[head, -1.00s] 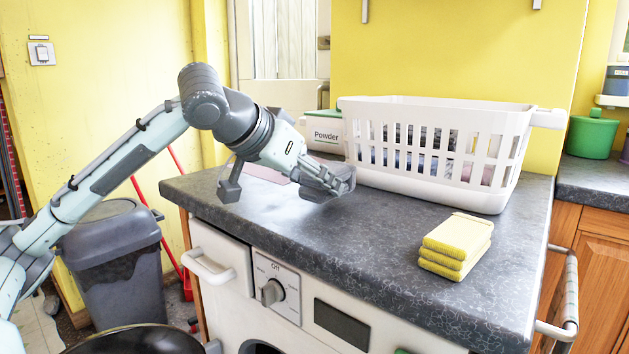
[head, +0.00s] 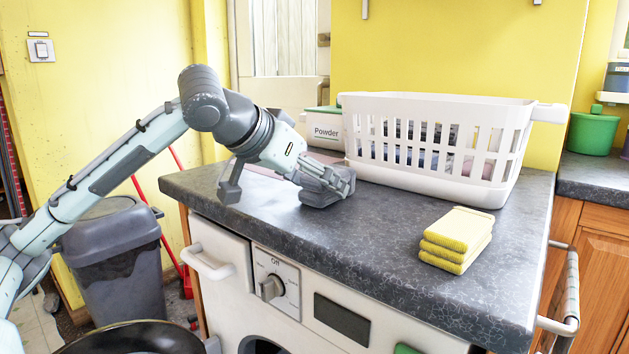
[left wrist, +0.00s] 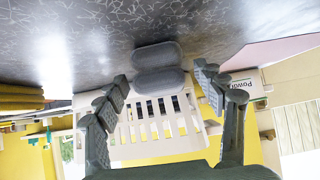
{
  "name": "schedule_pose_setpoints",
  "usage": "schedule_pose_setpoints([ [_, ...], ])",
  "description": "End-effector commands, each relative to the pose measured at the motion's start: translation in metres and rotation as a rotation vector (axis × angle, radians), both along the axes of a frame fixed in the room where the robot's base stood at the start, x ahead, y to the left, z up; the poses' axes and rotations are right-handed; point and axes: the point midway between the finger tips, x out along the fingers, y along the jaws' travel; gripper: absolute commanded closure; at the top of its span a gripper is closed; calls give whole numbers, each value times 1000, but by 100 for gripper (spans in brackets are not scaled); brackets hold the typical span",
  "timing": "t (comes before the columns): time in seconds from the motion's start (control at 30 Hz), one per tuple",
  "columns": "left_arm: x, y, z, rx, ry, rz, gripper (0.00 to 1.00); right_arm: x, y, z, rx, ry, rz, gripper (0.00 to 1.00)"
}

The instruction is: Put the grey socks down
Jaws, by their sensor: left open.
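The grey socks (head: 318,197) are a rounded dark grey bundle on the dark speckled worktop (head: 390,245), left of the white basket. In the left wrist view, which is upside down, the socks (left wrist: 158,56) show as two rounded lobes against the worktop. My left gripper (head: 327,182) is low over the worktop at the socks, partly hiding them. Its fingers (left wrist: 163,80) are spread open, one on each side of the socks, with gaps visible in the wrist view. My right gripper is in neither view.
A white laundry basket (head: 430,180) holding clothes stands behind and right of the gripper. A white powder box (head: 325,130) is behind it. Folded yellow cloths (head: 457,240) lie near the front right. The middle worktop is clear.

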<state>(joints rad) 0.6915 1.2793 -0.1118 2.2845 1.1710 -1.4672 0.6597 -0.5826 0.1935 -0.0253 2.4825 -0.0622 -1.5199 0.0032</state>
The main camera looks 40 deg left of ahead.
Motion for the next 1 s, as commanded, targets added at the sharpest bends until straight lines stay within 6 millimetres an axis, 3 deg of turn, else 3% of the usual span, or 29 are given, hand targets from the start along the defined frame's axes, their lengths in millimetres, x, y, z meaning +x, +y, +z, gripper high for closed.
schedule_pose_setpoints([
  [0.27, 0, 0, 11, 0, -1, 0, 30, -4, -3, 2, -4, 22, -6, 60],
  [0.33, -2, 1, 18, 0, -2, 1, 30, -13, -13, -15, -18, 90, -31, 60],
  [0.6, -53, 5, 51, 4, -3, 3, 30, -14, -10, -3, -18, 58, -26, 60],
  [0.7, -69, 6, 64, 2, -3, 3, 30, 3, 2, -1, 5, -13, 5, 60],
  [1.0, -94, 7, 84, 0, -2, 1, 30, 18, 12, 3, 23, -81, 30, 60],
])
